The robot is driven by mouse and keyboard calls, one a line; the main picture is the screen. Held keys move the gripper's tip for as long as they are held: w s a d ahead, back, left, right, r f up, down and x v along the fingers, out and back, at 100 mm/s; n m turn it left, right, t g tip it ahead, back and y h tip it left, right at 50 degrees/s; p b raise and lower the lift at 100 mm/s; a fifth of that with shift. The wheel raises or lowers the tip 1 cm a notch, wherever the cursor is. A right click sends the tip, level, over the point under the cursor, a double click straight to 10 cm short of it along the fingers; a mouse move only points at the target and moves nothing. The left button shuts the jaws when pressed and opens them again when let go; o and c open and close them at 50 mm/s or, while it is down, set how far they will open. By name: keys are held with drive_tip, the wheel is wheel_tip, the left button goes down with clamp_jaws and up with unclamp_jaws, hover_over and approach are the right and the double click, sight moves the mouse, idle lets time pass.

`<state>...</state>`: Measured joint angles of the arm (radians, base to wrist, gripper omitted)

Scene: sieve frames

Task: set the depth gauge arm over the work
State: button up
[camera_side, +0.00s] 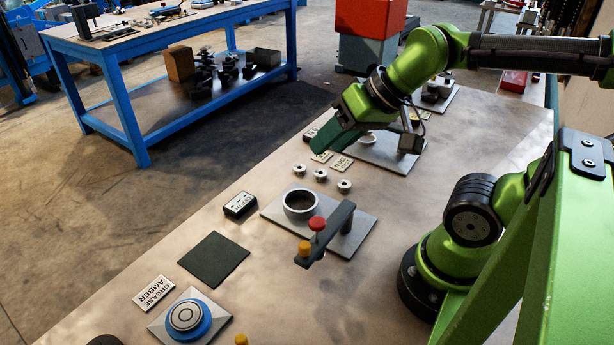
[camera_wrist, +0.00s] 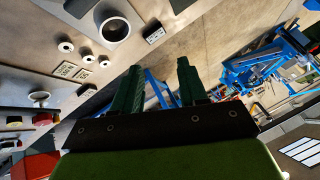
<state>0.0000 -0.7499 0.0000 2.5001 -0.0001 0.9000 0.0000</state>
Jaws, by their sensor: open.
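The depth gauge arm (camera_side: 330,233) is a dark grey bar on a post. It carries a red knob (camera_side: 317,224) and an orange end piece (camera_side: 304,251). Its post stands on a grey plate (camera_side: 362,229), and the bar reaches toward the front left, beside the round cup (camera_side: 300,204) rather than over it. The cup also shows in the wrist view (camera_wrist: 115,29). My gripper (camera_side: 322,141) has dark green fingers and is up behind the cup, well apart from the gauge arm. The wrist view shows the fingers (camera_wrist: 158,72) spread with nothing between them.
Several small white rings (camera_side: 320,175) and label cards (camera_side: 341,164) lie behind the cup. A black box (camera_side: 240,205), a dark mat (camera_side: 214,260) and a blue round fixture (camera_side: 187,316) lie at the left. Another plate (camera_side: 398,158) with parts is under my wrist.

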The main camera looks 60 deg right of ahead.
drive_tip(key=shift+o, duration=0.5)
drive_tip(key=r+n+g+h, duration=0.15)
drive_tip(key=n+g, duration=0.55)
drive_tip(key=n, duration=1.8)
hover_over(305, 245)
drive_tip(key=shift+h, duration=0.25)
wheel_tip(305, 245, down, 16)
drive_tip(key=shift+f, duration=0.25)
clamp_jaws()
